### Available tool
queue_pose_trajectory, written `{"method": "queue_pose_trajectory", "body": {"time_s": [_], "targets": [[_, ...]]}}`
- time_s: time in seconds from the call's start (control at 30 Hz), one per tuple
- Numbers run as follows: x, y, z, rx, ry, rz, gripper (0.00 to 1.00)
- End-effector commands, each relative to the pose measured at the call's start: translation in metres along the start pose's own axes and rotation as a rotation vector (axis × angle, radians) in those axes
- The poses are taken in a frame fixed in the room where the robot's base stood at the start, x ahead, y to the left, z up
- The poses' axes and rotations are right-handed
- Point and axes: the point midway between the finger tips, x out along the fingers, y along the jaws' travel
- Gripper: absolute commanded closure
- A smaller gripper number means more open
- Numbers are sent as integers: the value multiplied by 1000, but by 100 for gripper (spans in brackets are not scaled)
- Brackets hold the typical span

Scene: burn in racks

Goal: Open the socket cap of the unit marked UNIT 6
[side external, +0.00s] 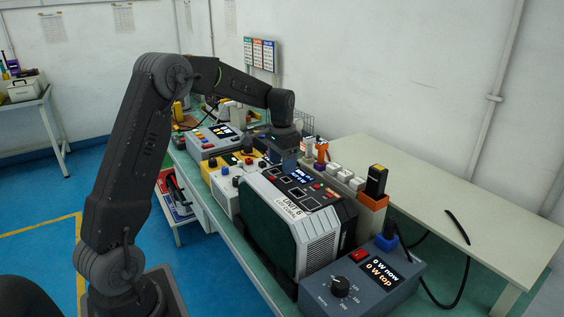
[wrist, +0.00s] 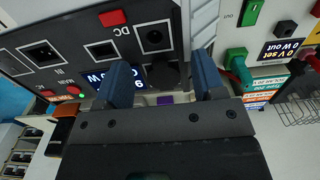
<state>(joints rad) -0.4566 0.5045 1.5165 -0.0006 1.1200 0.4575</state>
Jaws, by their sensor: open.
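The unit marked UNIT 6 (side external: 284,202) is a grey box with a dark front and a black top panel, standing on the bench in the side view. My gripper (side external: 290,157) is over the far end of its panel, pointing down. In the wrist view my gripper (wrist: 163,84) is open, its two blue fingers apart over a black panel (wrist: 75,55) with several sockets. The socket by the DC mark (wrist: 155,38) shows as a dark hole. A dark rounded piece (wrist: 163,74) lies between the fingers; I cannot tell whether it is the cap. A lit display (wrist: 128,82) is partly hidden by the left finger.
A blue-grey power box (side external: 362,275) with a knob and display stands at the near right. Yellow and white units (side external: 226,180) stand close to the left. Plugs stand in an orange holder (side external: 371,200) on the right. The pale table (side external: 440,200) is mostly clear.

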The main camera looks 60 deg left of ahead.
Motion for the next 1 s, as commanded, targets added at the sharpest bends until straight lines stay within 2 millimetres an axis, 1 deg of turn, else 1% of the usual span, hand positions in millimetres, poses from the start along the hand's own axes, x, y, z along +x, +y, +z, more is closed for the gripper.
{"method": "queue_pose_trajectory", "body": {"time_s": [0.27, 0.37, 0.7, 0.8, 1.0], "targets": [[2, 0, 0, 0, 0, 0, 37], [2, 0, 0, 0, 0, 0, 44], [2, 0, 0, 0, 0, 0, 77], [2, 0, 0, 0, 0, 0, 85], [0, 0, -1, 1, -19, 0, 85]]}}
